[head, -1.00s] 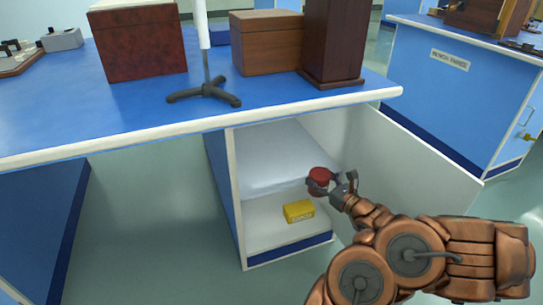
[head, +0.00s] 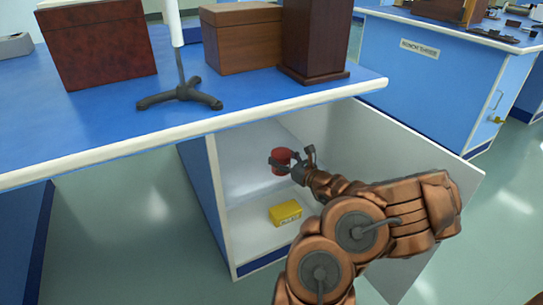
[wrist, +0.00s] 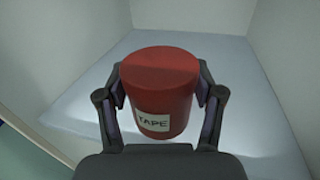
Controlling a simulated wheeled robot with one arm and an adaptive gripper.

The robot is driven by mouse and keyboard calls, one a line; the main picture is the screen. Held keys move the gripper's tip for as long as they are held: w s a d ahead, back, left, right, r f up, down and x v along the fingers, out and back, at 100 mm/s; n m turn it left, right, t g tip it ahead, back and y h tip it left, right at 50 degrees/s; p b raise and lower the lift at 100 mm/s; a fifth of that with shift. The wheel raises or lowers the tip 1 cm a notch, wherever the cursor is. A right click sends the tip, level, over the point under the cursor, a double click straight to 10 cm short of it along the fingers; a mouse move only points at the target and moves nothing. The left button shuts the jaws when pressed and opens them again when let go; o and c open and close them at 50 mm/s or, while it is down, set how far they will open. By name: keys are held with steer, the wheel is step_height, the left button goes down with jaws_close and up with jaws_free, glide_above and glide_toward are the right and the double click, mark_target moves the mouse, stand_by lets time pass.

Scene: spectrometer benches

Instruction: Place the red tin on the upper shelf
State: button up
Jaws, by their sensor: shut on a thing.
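The red tin (head: 281,161) is a short cylinder with a white label reading "TAPE", seen close up in the wrist view (wrist: 160,90). My gripper (head: 289,164) is shut on it, with a finger on each side of the tin in the wrist view (wrist: 160,100). The tin is upright at the open front of the cabinet, at the height of the upper shelf (head: 243,176). That pale shelf spreads behind and around the tin in the wrist view. I cannot tell whether the tin's base touches the shelf.
A yellow box (head: 286,212) sits on the cabinet's lower floor. The open cabinet door (head: 400,150) stands to the right of my arm. The blue bench top (head: 250,100) overhangs the cabinet and bears wooden boxes and a stand. The upper shelf looks bare.

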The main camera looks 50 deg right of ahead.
steer(key=w+d+b, duration=0.1)
steer(key=w, duration=0.1)
steer(key=w+d+b, duration=0.1)
steer(key=w, duration=0.2)
steer(key=w+d+b, duration=0.1)
steer(key=w+d, duration=0.1)
steer(key=w, duration=0.1)
steer(key=shift+w+d+f, duration=0.1)
steer(key=shift+f, duration=0.3)
step_height(320, 180, down, 4)
steer(key=shift+d+r+b, duration=0.1)
steer(key=shift+b, duration=1.1)
steer(key=shift+w+r, duration=0.1)
steer(key=shift+r, duration=0.05)
steer(key=o, duration=1.2)
